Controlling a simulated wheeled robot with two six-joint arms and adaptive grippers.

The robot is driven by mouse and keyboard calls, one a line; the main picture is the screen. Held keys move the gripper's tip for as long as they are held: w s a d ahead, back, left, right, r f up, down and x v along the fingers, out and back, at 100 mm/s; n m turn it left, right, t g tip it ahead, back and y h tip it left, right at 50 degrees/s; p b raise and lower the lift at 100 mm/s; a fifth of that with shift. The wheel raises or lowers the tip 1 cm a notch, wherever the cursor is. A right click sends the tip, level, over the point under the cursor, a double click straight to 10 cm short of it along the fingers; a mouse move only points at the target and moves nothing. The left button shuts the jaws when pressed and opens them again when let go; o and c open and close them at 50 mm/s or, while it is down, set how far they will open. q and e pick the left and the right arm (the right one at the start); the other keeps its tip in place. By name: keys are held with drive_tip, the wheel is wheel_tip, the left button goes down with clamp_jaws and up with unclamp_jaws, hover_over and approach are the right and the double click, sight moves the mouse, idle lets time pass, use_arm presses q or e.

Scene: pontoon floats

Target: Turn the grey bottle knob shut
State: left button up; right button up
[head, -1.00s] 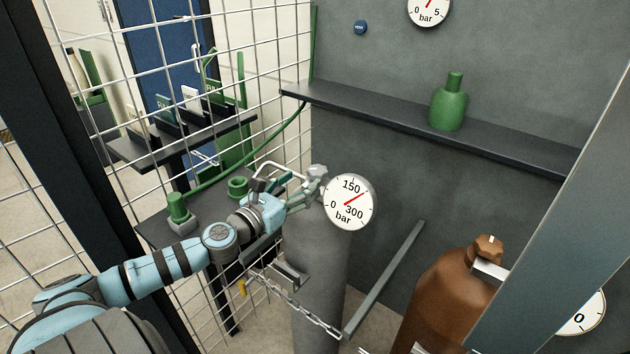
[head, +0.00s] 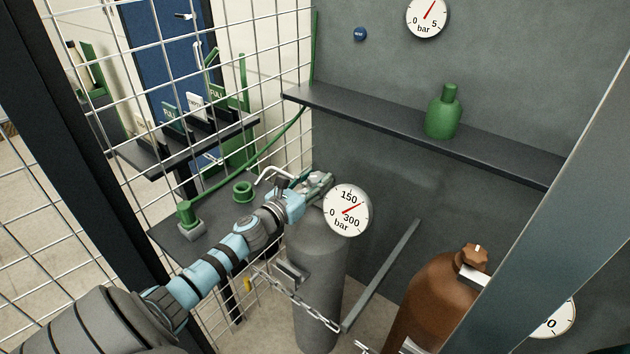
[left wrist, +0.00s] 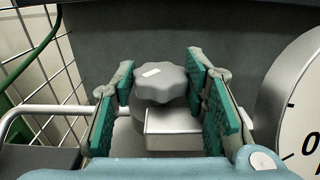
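The grey bottle (head: 319,262) stands upright behind a chain, with a pressure gauge (head: 346,210) on its top whose red needle points between 150 and 300. Its grey knob (left wrist: 160,83), lobed and with a white mark on top, shows in the left wrist view. In the head view my left gripper (head: 318,185) is at the bottle's top, mostly covering the knob.
A brown bottle (head: 437,300) with its own knob stands at the right, beside a slanted grey post (head: 540,200). A shelf (head: 400,130) holds a small green bottle (head: 443,115). Wire mesh (head: 270,60) and a dark side table (head: 180,240) are at the left.

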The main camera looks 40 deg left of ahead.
use_arm(q)
drive_tip(key=shift+h, duration=0.4)
drive_tip(key=shift+c, duration=0.2)
drive_tip(key=shift+a+f+m+h+b, duration=0.15)
drive_tip(key=shift+a+m+h+b, duration=0.05)
drive_tip(key=shift+m+h+b, duration=0.9)
drive_tip(key=shift+o, duration=0.2)
drive_tip(key=m+g+h+b, duration=0.1)
drive_tip(key=m+h+b, duration=0.1)
drive_tip(key=h+b, duration=0.1)
drive_tip(key=m+g+h+b, duration=0.1)
drive_tip(key=h+b, duration=0.1)
drive_tip(key=b, duration=0.4)
drive_tip(key=shift+w+a+f+m+h, duration=0.1)
drive_tip(key=shift+a+m+h, duration=0.1)
drive_tip(key=shift+m+h, duration=0.2)
drive_tip(key=shift+h+b, duration=0.3)
drive_tip(key=shift+b, duration=0.3)
drive_tip(key=shift+c, duration=0.2)
drive_tip(key=shift+r+g, duration=0.25)
drive_tip(key=shift+g, duration=0.05)
drive_tip(key=o, duration=1.1)
drive_tip(key=shift+o, duration=0.2)
